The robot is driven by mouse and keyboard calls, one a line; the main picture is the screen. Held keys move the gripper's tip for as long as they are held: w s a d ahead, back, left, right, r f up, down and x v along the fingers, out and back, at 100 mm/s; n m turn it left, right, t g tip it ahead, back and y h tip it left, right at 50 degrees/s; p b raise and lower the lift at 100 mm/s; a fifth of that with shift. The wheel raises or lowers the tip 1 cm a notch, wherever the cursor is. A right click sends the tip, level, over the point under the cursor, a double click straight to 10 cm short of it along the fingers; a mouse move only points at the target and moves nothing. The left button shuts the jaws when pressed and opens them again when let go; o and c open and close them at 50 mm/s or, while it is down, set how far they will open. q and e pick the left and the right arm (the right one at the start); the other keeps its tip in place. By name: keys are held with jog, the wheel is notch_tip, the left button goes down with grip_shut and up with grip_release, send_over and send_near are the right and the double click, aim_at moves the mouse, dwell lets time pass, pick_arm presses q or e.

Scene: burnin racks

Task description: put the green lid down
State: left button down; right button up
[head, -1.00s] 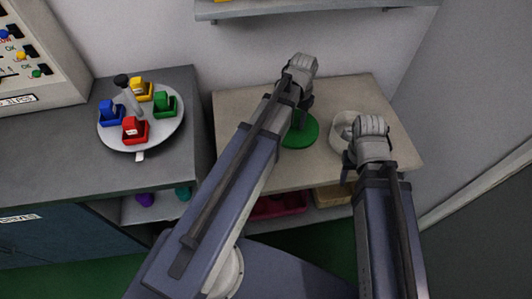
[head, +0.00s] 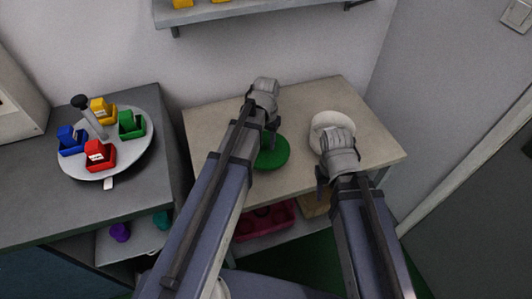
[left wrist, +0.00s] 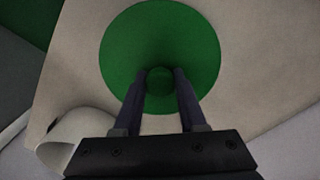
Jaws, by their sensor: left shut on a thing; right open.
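The green lid (head: 273,153) is a round disc over the beige table, close to its surface; I cannot tell whether it touches. In the left wrist view the lid (left wrist: 160,35) has a round knob at its middle. My left gripper (left wrist: 160,82) is shut on that knob; in the head view my left gripper (head: 272,128) is above the lid and hides part of it. My right gripper (head: 322,178) is open, near the white round container (head: 330,122), and partly covers it.
The beige table (head: 215,120) has bare room left of the lid and at the back. A dark counter (head: 40,200) on the left holds a round grey tray (head: 135,158) with several coloured blocks. A shelf (head: 230,22) hangs on the wall above. A red bin (head: 265,222) sits below the table.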

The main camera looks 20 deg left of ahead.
aim_at(266, 148)
pick_arm(q)
jog(key=shift+f+b, duration=1.75)
jog(key=shift+b, duration=0.05)
jog(key=shift+f, duration=0.2)
jog(key=shift+c, duration=2.4)
grip_release()
jog(key=shift+r, duration=0.15)
notch_tip(266, 148, up, 12)
jog(key=p, duration=1.2)
jog(key=shift+r, duration=0.1)
jog(key=s+d+m+y, duration=0.1)
jog(key=s+d, duration=0.9)
jog(key=s, duration=0.4)
jog(key=shift+s+d+m, duration=0.15)
jog(key=shift+d+m, duration=0.1)
jog(key=shift+m, duration=0.05)
